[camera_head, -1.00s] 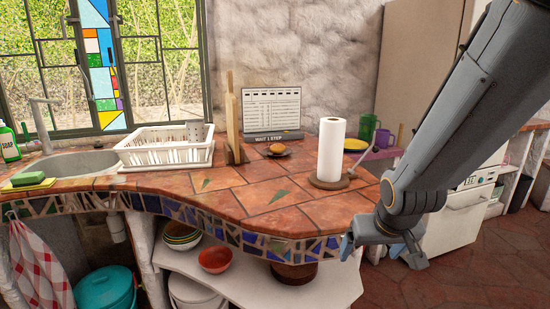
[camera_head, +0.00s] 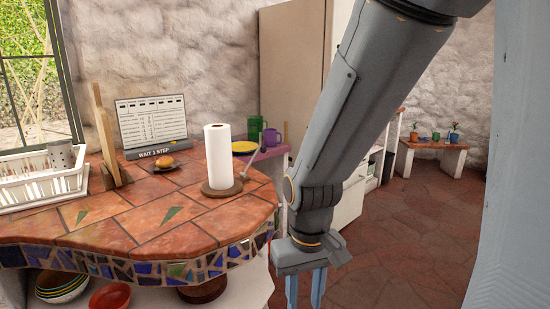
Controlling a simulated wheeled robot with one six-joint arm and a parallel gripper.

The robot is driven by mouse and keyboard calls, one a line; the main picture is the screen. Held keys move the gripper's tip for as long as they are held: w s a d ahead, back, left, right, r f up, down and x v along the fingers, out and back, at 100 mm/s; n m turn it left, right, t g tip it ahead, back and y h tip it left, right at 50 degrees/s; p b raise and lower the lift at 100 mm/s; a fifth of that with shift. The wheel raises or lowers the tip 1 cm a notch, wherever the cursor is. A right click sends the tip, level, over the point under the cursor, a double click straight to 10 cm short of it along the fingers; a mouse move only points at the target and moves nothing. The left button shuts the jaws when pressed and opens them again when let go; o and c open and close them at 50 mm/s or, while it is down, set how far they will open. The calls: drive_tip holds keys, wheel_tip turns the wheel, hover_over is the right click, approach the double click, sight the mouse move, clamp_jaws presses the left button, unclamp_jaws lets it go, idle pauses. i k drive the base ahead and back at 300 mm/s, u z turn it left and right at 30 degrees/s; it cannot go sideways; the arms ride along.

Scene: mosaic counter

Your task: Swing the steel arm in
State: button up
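A white paper towel roll (camera_head: 219,153) stands upright on a round wooden base (camera_head: 222,189) near the right end of the tiled counter. A thin steel arm (camera_head: 253,160) rises from the base's right side and leans out to the right, apart from the roll. My gripper (camera_head: 305,292) points down beside the counter's right edge, to the right of and in front of the holder. Its two blue fingers are apart with nothing seen between them; their tips are at or below the picture's bottom edge.
The counter (camera_head: 145,225) has a curved mosaic edge. A wooden board (camera_head: 104,135), a bun on a dark plate (camera_head: 165,168) and a sign (camera_head: 152,125) stand behind and left of the roll. A purple shelf with mugs (camera_head: 254,130) lies behind. Open floor (camera_head: 400,240) is at right.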

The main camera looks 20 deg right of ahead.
sight(263, 150)
drive_tip(key=z, duration=1.1)
drive_tip(key=i, duration=3.05)
drive_tip(key=u, duration=2.7)
drive_tip(key=k, duration=0.35)
drive_tip(key=z, duration=0.1)
